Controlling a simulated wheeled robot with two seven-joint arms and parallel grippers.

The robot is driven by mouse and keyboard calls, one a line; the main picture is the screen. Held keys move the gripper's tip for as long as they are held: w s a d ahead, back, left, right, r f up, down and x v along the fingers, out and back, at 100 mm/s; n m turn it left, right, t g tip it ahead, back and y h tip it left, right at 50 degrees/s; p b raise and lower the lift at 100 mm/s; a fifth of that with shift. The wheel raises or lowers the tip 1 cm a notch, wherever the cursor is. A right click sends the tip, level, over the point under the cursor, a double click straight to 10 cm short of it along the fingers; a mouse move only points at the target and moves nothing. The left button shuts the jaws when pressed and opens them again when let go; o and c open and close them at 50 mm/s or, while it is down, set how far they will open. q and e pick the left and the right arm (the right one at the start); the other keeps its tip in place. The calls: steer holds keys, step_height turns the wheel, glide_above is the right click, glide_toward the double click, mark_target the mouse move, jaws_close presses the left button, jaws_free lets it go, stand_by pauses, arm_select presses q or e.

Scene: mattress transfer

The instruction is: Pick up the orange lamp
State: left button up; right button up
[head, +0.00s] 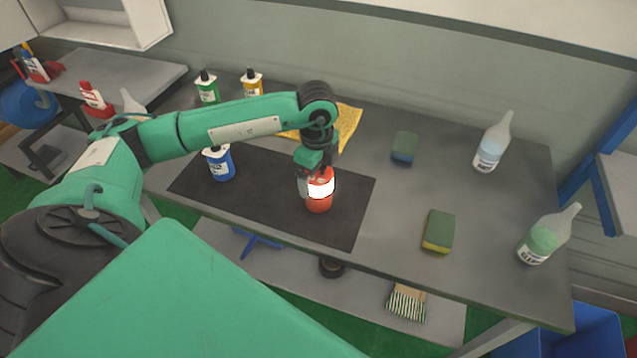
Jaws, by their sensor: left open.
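The orange lamp (319,202) stands upright on the black mat (270,213) on the grey workbench. It has an orange-red base and a bright white band around its upper part. My left gripper (312,180) is over the lamp, pointing down, with its fingers at the lamp's top. The gripper is open. The fingers are small and partly blend with the lamp, so I cannot tell whether they touch it. My right gripper is not in view.
A blue bottle (220,163) stands on the mat left of the lamp. Sponges (438,231) and clear bottles (492,145) are on the right. Bare bench (390,215) lies right of the mat.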

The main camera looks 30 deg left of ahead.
arm_select(q)
steer(key=shift+f, duration=0.8)
steer(key=c, duration=1.3)
steer(key=shift+c, duration=0.2)
steer(key=shift+r, duration=0.2)
